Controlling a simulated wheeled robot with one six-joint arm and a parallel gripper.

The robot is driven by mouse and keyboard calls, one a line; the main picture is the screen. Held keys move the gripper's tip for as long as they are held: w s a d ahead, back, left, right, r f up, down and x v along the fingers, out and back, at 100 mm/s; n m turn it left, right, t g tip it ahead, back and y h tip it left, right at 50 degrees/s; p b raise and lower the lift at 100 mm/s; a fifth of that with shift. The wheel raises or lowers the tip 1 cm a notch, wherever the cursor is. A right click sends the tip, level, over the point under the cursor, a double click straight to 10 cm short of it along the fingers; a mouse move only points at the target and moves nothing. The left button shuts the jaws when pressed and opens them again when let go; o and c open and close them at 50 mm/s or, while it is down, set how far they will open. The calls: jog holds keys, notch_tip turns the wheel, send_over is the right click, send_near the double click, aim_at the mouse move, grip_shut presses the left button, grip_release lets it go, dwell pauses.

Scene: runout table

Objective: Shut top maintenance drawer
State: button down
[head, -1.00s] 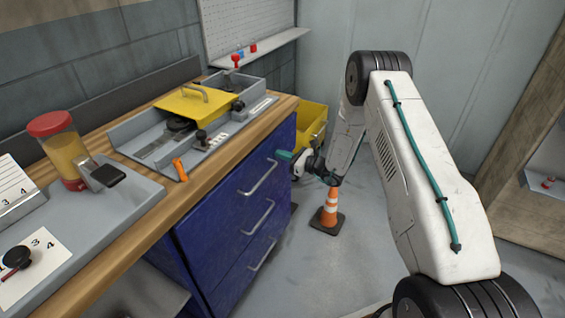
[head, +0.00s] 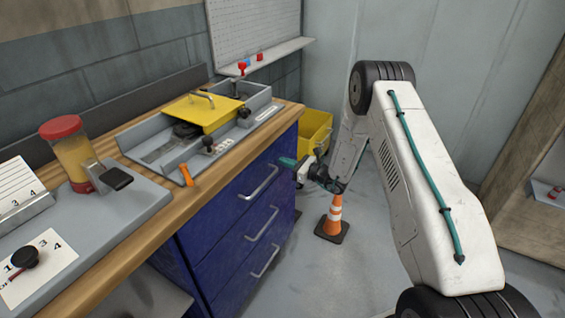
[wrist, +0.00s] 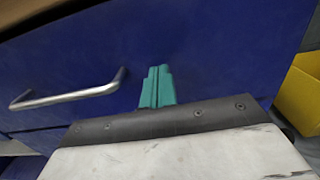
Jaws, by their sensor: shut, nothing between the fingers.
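The blue drawer unit under the wooden bench has three drawers with silver bar handles. The top drawer (head: 232,207) looks flush with the fronts below it, though a small gap cannot be ruled out. Its handle (head: 259,183) also shows at the left of the wrist view (wrist: 70,96). My gripper (head: 287,162), with teal fingers, is at the right part of the top drawer's front. In the wrist view the teal fingers (wrist: 158,87) are together and empty, pointing at the blue front right of the handle. Whether they touch it is unclear.
An orange and white cone (head: 333,215) stands on the floor below my gripper. A yellow bin (head: 316,128) is behind the drawer unit's far end. The bench top (head: 150,222) holds a grey tray, a yellow lid and a red-capped jar.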

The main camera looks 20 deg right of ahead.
jog(key=v, duration=1.3)
jog(key=s+a+f+n+g+y, duration=0.1)
jog(key=s+a+n+g+y, duration=0.15)
jog(key=s+a+g, duration=0.2)
jog(key=s+a+r+n+g+h, duration=0.1)
jog(key=s+a+r+n+g, duration=0.2)
jog(key=s+r+n+g, duration=0.3)
jog(key=s+a+r+n+g+h, duration=0.1)
jog(key=s+a+r+n+g, duration=0.25)
jog(key=s+r+n, duration=0.35)
jog(key=s+d+r+n+t+h, duration=0.2)
jog(key=s+r+n+h, duration=0.9)
jog(key=s+r, duration=1)
jog(key=s+h, duration=0.1)
jog(key=s, duration=0.3)
jog(key=shift+s+d+r+n+h, duration=0.2)
jog(key=shift+d+n+h, duration=0.15)
jog(key=shift+d, duration=0.05)
